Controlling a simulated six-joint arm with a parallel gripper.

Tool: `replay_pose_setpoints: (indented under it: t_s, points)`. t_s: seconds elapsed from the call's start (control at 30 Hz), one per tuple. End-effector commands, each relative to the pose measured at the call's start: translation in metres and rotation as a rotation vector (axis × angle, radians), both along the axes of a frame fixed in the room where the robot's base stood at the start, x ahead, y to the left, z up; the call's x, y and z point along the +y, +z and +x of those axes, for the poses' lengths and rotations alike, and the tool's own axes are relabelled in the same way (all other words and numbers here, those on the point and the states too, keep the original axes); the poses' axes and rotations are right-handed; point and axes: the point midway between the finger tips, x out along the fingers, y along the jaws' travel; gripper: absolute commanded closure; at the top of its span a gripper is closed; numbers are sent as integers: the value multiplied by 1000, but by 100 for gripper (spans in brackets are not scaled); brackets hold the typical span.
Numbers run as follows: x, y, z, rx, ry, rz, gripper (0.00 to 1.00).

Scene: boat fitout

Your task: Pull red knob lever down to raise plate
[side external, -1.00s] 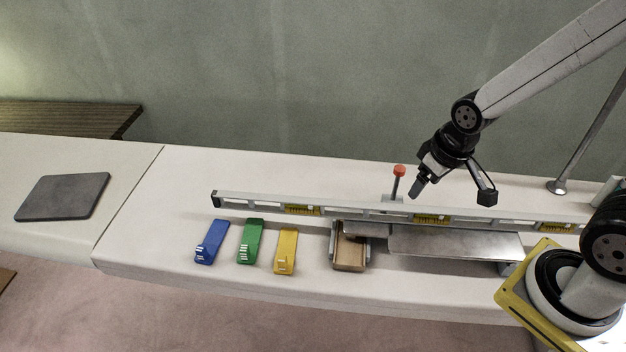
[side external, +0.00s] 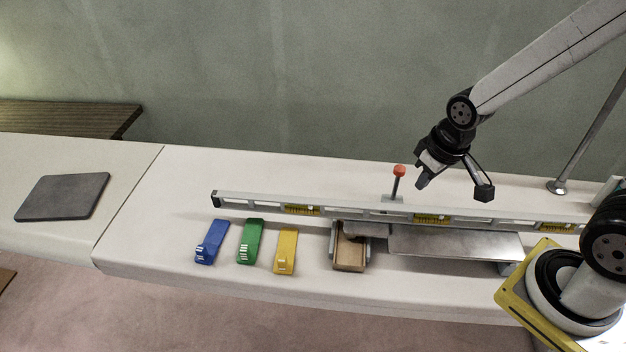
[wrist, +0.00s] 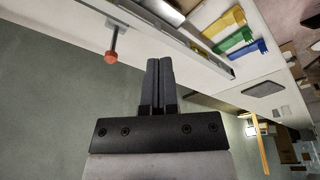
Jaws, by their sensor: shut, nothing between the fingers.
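The lever with a red knob (side external: 399,170) stands upright on the white bench, just behind the long level-like rail. It also shows in the wrist view (wrist: 111,57), to the left of the fingers. My gripper (side external: 421,186) is shut and empty, a short way to the right of the knob and apart from it. In the wrist view its two fingers (wrist: 158,62) lie together. A flat metal plate (side external: 455,242) lies low in front of the rail, to the right of a small wooden block in a holder (side external: 349,254).
The long rail (side external: 360,208) with yellow inserts runs along the bench. Blue (side external: 211,242), green (side external: 251,241) and yellow (side external: 286,250) clips lie at the front left. A dark grey pad (side external: 62,197) lies far left. A thin post (side external: 590,130) stands at the back right.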

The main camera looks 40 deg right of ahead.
Motion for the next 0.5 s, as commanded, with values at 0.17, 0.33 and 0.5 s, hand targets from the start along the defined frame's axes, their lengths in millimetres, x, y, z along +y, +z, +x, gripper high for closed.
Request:
replay_pose_setpoints:
  t_s: [0.17,0.33,0.5]
  points:
    - [-3,1,19,26,22,-9,100]
    - [-9,3,46,65,58,-23,100]
    - [-16,3,75,109,98,-39,100]
